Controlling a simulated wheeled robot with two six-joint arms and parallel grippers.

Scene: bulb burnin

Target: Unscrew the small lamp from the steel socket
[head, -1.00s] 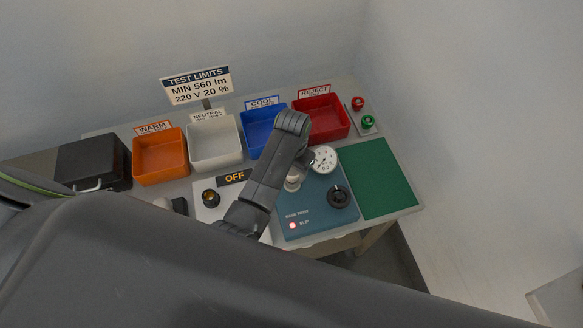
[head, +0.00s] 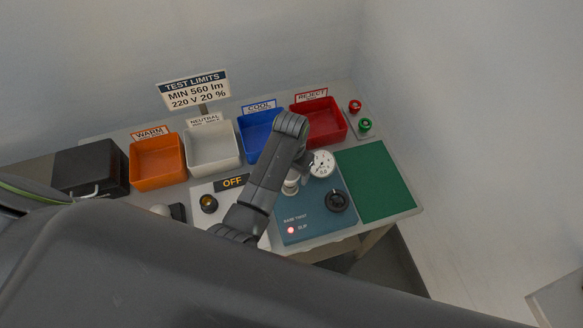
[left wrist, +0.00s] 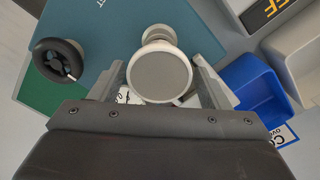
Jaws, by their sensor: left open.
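The small lamp (left wrist: 160,76) shows in the left wrist view as a round grey face with a pale rim. A pale, stepped piece, perhaps the steel socket (left wrist: 158,36), shows just behind it. In the head view the whitish lamp (head: 291,184) stands on the teal tester box (head: 312,218), partly hidden by my arm. My left gripper (left wrist: 165,84) is open, with one finger on each side of the lamp. I see a gap at the right finger; contact at the left is unclear. My right gripper is not in view.
On the teal box are a black knob (head: 337,201), a white dial (head: 322,164) and a lit red light (head: 291,230). Orange (head: 158,181), white (head: 213,167), blue (head: 259,151) and red (head: 322,139) bins stand behind. A green mat (head: 375,180) lies clear at right.

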